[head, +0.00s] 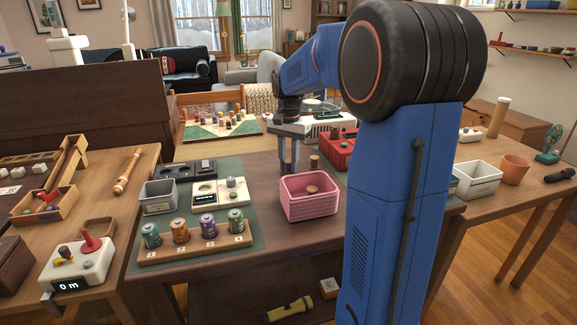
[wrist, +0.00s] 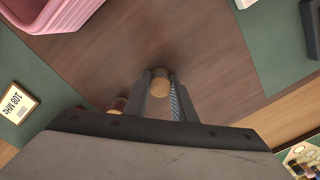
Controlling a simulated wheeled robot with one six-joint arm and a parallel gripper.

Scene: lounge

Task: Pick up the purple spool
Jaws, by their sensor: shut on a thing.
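My gripper (head: 288,165) points down over the middle table, behind the pink basket. In the wrist view its fingertips (wrist: 160,85) are shut on a small spool-like piece (wrist: 160,82) with a round tan top. The colour of its side is not clear, so I cannot tell whether it is purple. A second tan-topped piece (wrist: 118,104) is close by, partly hidden by my gripper; in the head view a brown-topped piece (head: 314,161) stands just right of the fingers. A purple can-like cylinder (head: 208,226) stands in a numbered wooden rack (head: 190,252).
The pink basket (head: 309,210) stands in front of my gripper with a tan round piece inside. A red crate (head: 338,152) is close on the right. A grey bin (head: 157,197) and a white device (head: 205,191) stand to the left. Bare wood surrounds my fingertips.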

